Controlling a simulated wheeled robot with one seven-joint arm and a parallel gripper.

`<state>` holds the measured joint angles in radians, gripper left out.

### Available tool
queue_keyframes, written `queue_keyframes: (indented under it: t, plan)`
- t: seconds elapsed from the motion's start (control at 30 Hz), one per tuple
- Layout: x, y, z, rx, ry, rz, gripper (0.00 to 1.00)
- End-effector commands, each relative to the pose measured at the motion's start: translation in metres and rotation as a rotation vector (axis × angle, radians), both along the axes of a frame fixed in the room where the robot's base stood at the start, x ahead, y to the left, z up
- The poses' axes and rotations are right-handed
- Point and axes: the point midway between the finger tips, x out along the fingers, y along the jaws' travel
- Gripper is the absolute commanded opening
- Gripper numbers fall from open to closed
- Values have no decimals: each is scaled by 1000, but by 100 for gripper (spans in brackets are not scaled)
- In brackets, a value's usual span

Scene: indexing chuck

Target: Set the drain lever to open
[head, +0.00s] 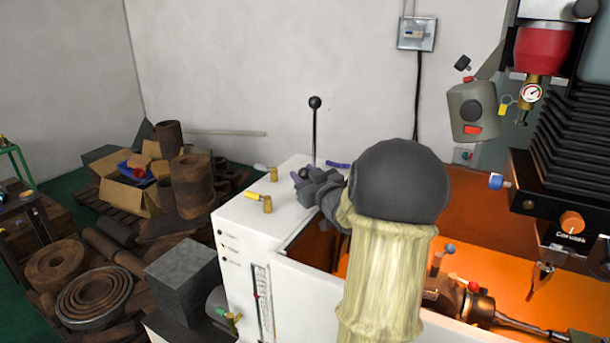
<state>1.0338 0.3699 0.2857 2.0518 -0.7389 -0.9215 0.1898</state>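No lever has a label I can read, so I cannot tell which one is the drain lever. On the white machine cabinet's top are a small brass lever with a yellow handle (259,200), a white-handled lever (265,171) and a blue handle (338,165). A tall rod lever with a black ball knob (315,102) stands upright behind. A green-handled valve (229,315) sits low at the cabinet's left side. My gripper (302,180) is over the cabinet top, right of the yellow and white handles. Its fingers are small and dark; their opening is unclear.
The white cabinet (250,235) borders an orange-lit tray with a metal fixture (470,300). A machine head with a red cylinder (542,50) and a grey control box (471,110) hang right. Metal stock and a cardboard box (125,195) crowd the left floor.

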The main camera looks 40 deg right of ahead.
Motion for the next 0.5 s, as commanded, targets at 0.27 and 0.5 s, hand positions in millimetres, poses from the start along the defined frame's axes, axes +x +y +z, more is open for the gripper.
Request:
queue_keyframes:
  t: [0.27,0.5]
  plan:
    - [0,0,1,0,0,1,0]
    - [0,0,32,-5,-3,2,0]
